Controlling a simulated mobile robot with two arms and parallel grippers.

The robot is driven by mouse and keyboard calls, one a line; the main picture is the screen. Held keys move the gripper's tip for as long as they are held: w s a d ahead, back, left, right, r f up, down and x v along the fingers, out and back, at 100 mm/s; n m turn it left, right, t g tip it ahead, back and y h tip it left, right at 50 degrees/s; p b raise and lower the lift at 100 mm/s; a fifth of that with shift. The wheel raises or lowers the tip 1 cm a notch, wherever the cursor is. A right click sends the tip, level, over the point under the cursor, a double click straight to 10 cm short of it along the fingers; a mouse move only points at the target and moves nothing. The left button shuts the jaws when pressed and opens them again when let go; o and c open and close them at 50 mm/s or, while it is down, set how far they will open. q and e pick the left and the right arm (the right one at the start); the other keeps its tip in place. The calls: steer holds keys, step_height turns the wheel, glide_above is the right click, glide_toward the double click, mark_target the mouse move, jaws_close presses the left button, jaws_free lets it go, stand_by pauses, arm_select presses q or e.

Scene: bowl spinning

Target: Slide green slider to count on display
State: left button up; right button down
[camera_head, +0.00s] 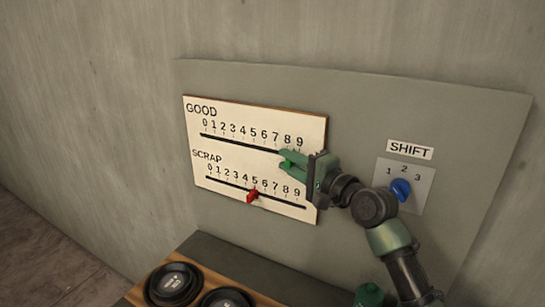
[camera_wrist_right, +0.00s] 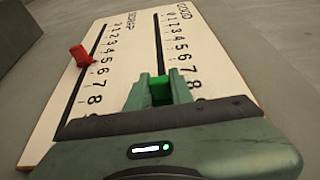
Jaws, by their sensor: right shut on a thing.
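The green slider (camera_wrist_right: 160,89) sits on the GOOD track, between the fingers of my right gripper (camera_wrist_right: 161,92) in the right wrist view. My right gripper (camera_head: 287,160) is shut on it at the white scale panel (camera_head: 236,157). In the head view the fingertips cover the slider, near the 7 to 8 marks of the GOOD scale; the exact mark is hard to read. The GOOD track (camera_head: 235,142) is bare to the left of the gripper. No count display can be made out. My left gripper is not in view.
The red slider (camera_head: 252,196) stands on the lower SCRAP track near 5 and also shows in the right wrist view (camera_wrist_right: 79,54). A blue SHIFT knob (camera_head: 400,190) is close to my right arm. Black round pieces (camera_head: 172,284) sit on a wooden ledge below.

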steer(key=shift+s+d+f, duration=0.2)
steer(key=shift+d, duration=0.55)
steer(key=c, duration=1.2)
jaws_free()
steer(key=shift+c, duration=0.2)
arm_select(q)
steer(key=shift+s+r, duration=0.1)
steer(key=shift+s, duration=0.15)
arm_select(e)
steer(key=shift+s+d+r, duration=0.1)
steer(key=shift+d, duration=0.1)
arm_select(q)
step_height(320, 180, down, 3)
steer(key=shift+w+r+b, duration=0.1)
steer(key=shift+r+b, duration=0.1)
steer(key=shift+b, duration=1.05)
arm_select(e)
steer(key=v, duration=0.7)
steer(key=shift+s+d, duration=0.3)
steer(key=shift+d, duration=0.05)
